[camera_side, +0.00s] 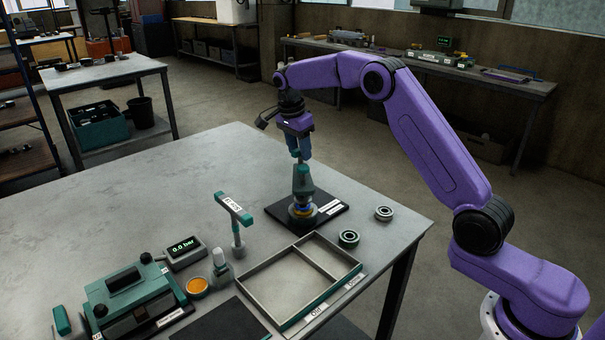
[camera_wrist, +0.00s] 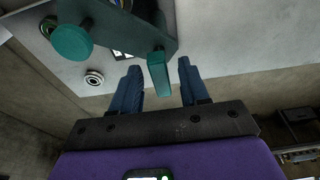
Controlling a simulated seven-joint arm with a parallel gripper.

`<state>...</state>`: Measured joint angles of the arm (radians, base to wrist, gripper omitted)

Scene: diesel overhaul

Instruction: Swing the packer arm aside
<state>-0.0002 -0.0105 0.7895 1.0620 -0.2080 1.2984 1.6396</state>
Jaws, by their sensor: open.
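The teal packer arm (camera_side: 303,181) stands over a ringed part on a black labelled mat (camera_side: 333,205). My gripper (camera_side: 303,152) is above it, pointing down. In the wrist view the packer arm shows as a grey-green bar (camera_wrist: 115,22) with a round teal knob (camera_wrist: 70,43) and a teal handle (camera_wrist: 159,76). The blue fingers of my gripper (camera_wrist: 159,66) are open, one on each side of the handle, with gaps visible on both sides. The ringed part beneath is mostly hidden by the arm.
A two-compartment tray (camera_side: 260,308) lies in front of the mat. Two metal rings (camera_side: 348,238) (camera_side: 384,213) lie to its right. A teal T-shaped tool (camera_side: 235,208), a pressure readout (camera_side: 184,251) and a teal machine (camera_side: 130,300) are to the left. The table's back left is clear.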

